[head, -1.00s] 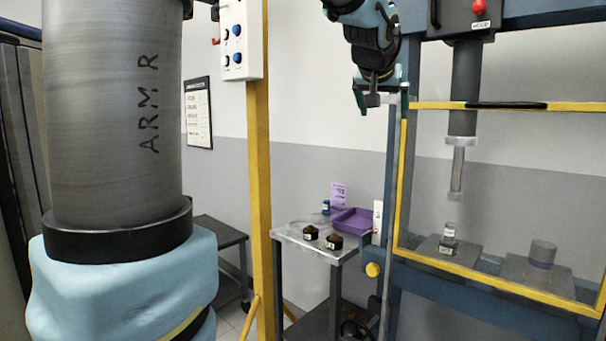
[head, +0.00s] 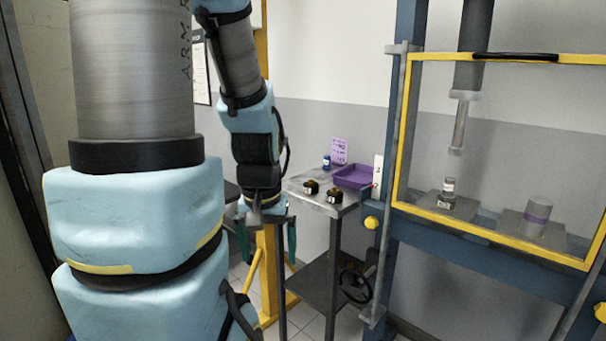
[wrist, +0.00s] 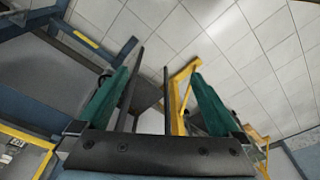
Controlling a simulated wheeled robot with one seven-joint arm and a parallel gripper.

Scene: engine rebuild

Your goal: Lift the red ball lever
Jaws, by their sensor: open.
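No red ball lever shows clearly in the views of this moment. My gripper (head: 267,243) hangs pointing down in the head view, left of the small metal cart, with its two green fingers apart. In the wrist view my gripper (wrist: 160,75) is open, with nothing held between the fingers and the tiled floor beyond. The press frame (head: 403,120) stands to the right of my gripper, and its upper part is cut off by the top of the picture.
The cart (head: 335,207) carries a purple tray (head: 355,176) and dark small parts (head: 334,195). A yellow-framed guard (head: 490,238) closes the press front. A yellow post (head: 268,262) stands behind my gripper. A black handwheel (head: 355,285) sits low beside the cart.

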